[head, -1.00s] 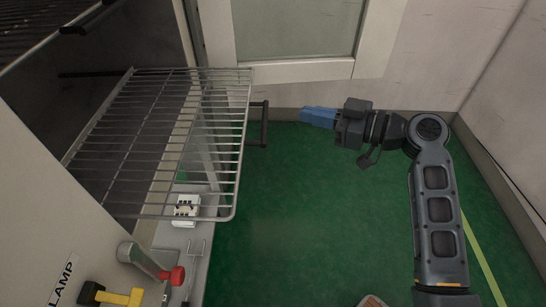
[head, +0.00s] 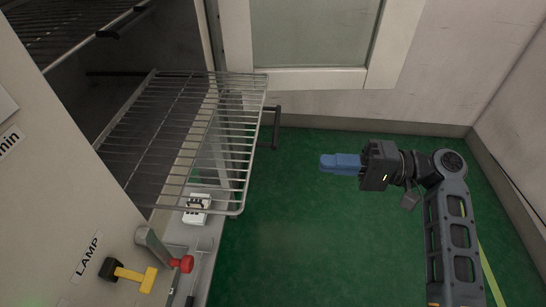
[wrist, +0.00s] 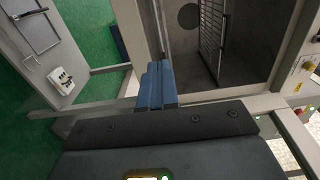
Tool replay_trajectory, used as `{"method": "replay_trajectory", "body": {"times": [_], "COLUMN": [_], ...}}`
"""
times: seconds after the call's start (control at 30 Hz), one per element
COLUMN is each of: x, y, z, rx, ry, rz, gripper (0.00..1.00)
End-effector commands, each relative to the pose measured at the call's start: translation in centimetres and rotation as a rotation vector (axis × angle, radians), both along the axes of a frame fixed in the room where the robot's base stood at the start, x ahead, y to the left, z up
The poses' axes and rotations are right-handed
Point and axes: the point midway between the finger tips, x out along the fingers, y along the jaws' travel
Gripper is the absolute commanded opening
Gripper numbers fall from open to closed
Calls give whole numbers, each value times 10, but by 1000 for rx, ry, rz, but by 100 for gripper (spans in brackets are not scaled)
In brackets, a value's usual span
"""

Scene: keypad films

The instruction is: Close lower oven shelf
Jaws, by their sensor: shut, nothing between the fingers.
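The lower oven shelf (head: 190,135) is a wire rack pulled out of the oven, sticking out to the right over the floor in the head view. In the wrist view a wire rack (wrist: 212,35) shows inside the grey oven opening; I cannot tell which shelf it is. My gripper (head: 325,163) has blue fingers that are shut and empty. It is to the right of the shelf's front edge, apart from it, over the green floor. The blue fingers (wrist: 155,85) also show in the wrist view.
An upper wire rack (head: 60,30) is inside the oven. A dark handle (head: 276,125) sticks out beside the shelf. A yellow lever (head: 135,277), a red knob (head: 182,263) and a white socket box (head: 197,208) are below. The green floor (head: 330,235) is clear; walls close off the back and right.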

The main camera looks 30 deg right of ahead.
Motion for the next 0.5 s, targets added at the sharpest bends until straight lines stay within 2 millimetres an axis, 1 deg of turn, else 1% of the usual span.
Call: {"method": "replay_trajectory", "body": {"times": [0.03, 0.3, 0.5], "x": [4, 36, 57], "y": [8, 51, 79], "z": [1, 1, 2], "rx": [-1, -2, -2], "ry": [1, -1, -1], "rz": [3, 3, 1], "gripper": [0, 0, 0]}}
